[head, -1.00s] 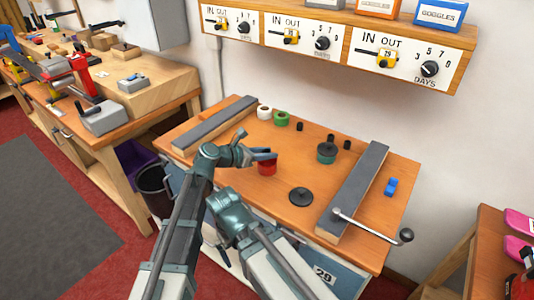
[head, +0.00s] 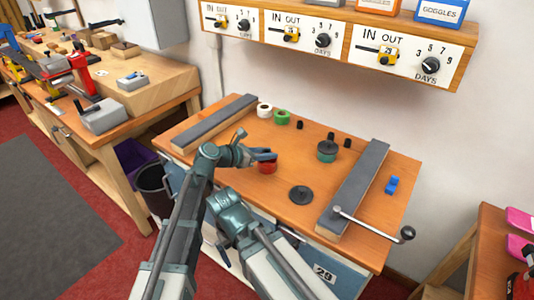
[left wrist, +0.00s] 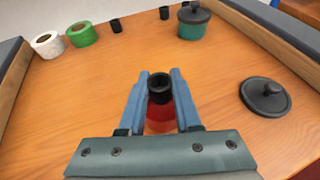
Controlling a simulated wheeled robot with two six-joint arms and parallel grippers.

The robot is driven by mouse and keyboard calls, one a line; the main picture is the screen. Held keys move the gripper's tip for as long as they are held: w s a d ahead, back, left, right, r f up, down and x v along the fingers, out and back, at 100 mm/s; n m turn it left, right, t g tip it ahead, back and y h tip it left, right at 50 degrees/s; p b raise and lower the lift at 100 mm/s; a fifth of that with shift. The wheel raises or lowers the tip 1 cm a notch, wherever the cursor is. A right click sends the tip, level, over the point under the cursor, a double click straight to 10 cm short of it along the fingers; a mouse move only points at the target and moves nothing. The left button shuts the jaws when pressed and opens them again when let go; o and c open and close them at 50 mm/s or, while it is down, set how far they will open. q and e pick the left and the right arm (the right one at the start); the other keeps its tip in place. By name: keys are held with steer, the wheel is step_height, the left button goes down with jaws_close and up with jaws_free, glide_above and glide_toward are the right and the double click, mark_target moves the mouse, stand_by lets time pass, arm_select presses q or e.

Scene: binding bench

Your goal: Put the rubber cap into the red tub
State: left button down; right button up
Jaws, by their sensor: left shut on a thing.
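The rubber cap (left wrist: 160,88) is a small black, hollow cylinder held between the two blue fingers of my left gripper (left wrist: 160,82). The red tub (left wrist: 160,120) shows just below the cap in the left wrist view, partly covered by the cap and fingers. In the head view my left gripper (head: 263,154) is right over the red tub (head: 267,168), which stands on the bench. I cannot tell whether the cap is above the rim or partly inside. My right arm is low at the bench front; its gripper (head: 223,257) is small and its fingers are unclear.
White (head: 264,111) and green (head: 281,118) tape rolls, small black cylinders (head: 300,125) and a green lidded pot (head: 327,151) stand behind. A black knobbed lid (head: 301,195) lies to the right. Grey-topped rails (head: 358,185) flank the bench. The wood between is mostly clear.

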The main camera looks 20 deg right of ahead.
arm_select(q)
steer(key=shift+f, duration=0.1)
steer(key=c, duration=0.5)
jaws_free()
steer(key=shift+a, duration=0.1)
steer(key=p+v, duration=0.5)
steer(key=v, duration=0.8)
steer(key=shift+s+a, duration=0.15)
steer(key=shift+a, duration=0.2)
